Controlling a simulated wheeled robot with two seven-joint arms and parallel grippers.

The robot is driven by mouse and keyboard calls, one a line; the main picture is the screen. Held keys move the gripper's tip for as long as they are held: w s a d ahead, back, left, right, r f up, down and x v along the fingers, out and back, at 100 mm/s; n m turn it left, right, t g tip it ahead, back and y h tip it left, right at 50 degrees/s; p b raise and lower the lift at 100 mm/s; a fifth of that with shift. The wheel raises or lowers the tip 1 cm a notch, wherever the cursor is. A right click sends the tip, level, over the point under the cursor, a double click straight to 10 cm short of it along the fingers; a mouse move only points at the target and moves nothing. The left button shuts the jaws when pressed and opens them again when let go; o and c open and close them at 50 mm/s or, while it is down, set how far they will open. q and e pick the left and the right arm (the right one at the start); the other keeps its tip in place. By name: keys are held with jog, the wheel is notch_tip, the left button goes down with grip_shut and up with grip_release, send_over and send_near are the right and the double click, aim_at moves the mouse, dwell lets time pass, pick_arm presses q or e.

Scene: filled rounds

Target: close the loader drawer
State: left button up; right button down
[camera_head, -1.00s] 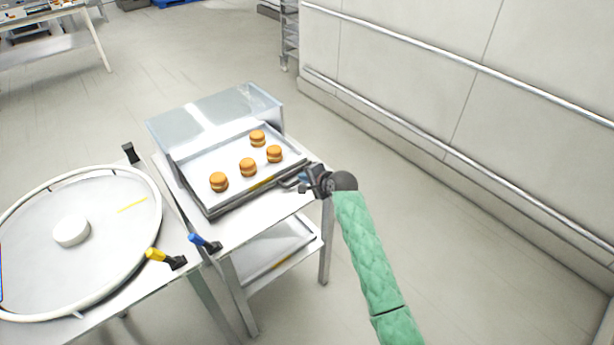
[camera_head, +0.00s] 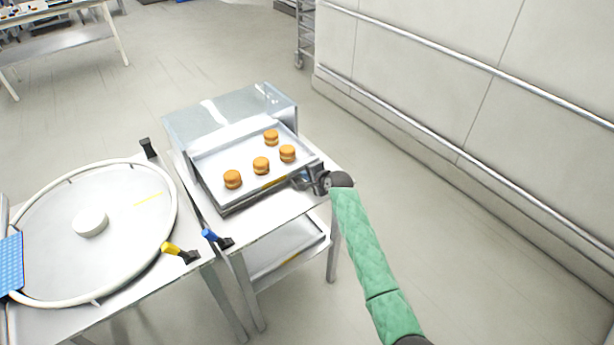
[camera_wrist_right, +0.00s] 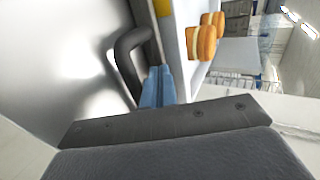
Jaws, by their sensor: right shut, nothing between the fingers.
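The loader drawer (camera_head: 215,195) is a shallow metal tray standing out from the front of a silver loader box (camera_head: 215,112). Several orange-brown filled rounds (camera_head: 261,165) lie in it; some also show in the right wrist view (camera_wrist_right: 202,42). My right gripper (camera_head: 303,181) is at the right part of the drawer's front. In the right wrist view its blue fingers (camera_wrist_right: 158,85) are shut and empty, beside the dark bar handle (camera_wrist_right: 126,62) on the drawer front. I cannot tell whether they touch the front.
The loader stands on a metal table (camera_head: 245,230) with a lower shelf. A round white-rimmed turntable (camera_head: 65,270) is on the left, near yellow (camera_head: 172,248) and blue (camera_head: 210,236) levers. A railed wall (camera_head: 480,110) runs along the right, with open floor before it.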

aim_at(290, 159)
jog(key=shift+w+a+b, duration=0.4)
jog(key=shift+w+a, duration=0.35)
jog(key=shift+w, duration=0.2)
jog(key=w+a, duration=0.1)
jog(key=w, duration=0.1)
jog(key=w+a+b, duration=0.1)
jog(key=w+a, duration=0.1)
jog(key=shift+f+b, duration=0.15)
jog(key=shift+b, duration=0.15)
jog(key=w+a, duration=0.1)
jog(key=w+a+b, duration=0.1)
jog(key=w, duration=0.1)
jog(key=shift+w+a, duration=0.25)
jog(key=shift+w, duration=0.1)
pick_arm(q)
jog(key=w+d+r, duration=0.2)
jog(key=w+r, duration=0.2)
jog(key=w, duration=0.3)
jog(key=shift+d, duration=0.3)
pick_arm(e)
jog(key=shift+r, duration=0.3)
pick_arm(q)
jog(key=shift+s, duration=0.15)
pick_arm(e)
jog(key=shift+r, duration=0.15)
